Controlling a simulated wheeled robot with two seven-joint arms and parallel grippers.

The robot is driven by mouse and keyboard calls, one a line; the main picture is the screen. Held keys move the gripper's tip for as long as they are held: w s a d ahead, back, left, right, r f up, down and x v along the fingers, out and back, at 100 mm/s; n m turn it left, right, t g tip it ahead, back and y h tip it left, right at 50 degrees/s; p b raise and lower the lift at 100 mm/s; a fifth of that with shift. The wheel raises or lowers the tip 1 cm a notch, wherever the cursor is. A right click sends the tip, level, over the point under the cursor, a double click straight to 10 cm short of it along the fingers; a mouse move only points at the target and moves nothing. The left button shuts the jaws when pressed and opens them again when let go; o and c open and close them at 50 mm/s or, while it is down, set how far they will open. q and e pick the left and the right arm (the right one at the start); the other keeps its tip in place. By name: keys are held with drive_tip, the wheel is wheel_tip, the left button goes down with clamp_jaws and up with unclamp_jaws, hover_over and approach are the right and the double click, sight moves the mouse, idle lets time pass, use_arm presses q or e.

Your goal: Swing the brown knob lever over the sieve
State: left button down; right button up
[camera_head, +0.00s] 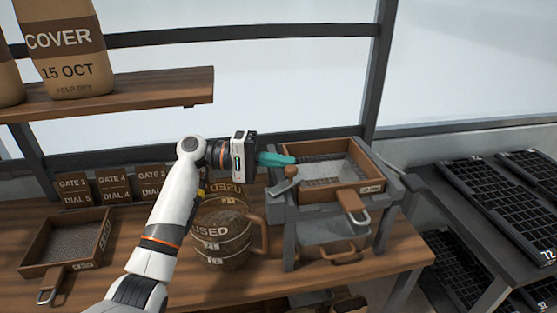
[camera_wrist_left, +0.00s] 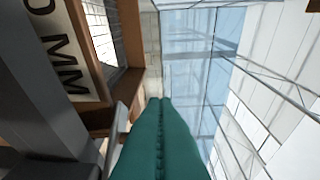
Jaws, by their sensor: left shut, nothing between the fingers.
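The brown knob (camera_head: 290,171) sits on a short lever (camera_head: 281,187) at the left front corner of the grey stand. The sieve (camera_head: 372,167), a wooden frame with a mesh floor, rests on top of that stand. My left gripper (camera_head: 292,160) has teal fingers, shut and empty, just above and behind the knob at the sieve's left side. I cannot tell whether they touch the knob. In the left wrist view the shut fingers (camera_wrist_left: 160,103) point along a wooden sieve wall (camera_wrist_left: 130,35); the knob is not clear there.
A round bin marked USED (camera_head: 222,232) stands left of the stand, below my arm. Another wooden sieve (camera_head: 103,232) lies at the table's left. Black seed trays (camera_head: 480,190) fill a bench at the right. A shelf (camera_head: 150,87) with sacks hangs at the upper left.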

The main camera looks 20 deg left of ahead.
drive_tip(key=shift+d, duration=0.35)
use_arm(q)
drive_tip(key=shift+r, duration=0.1)
use_arm(e)
drive_tip(key=shift+w+a, duration=0.1)
drive_tip(key=shift+a, duration=0.15)
idle(0.8)
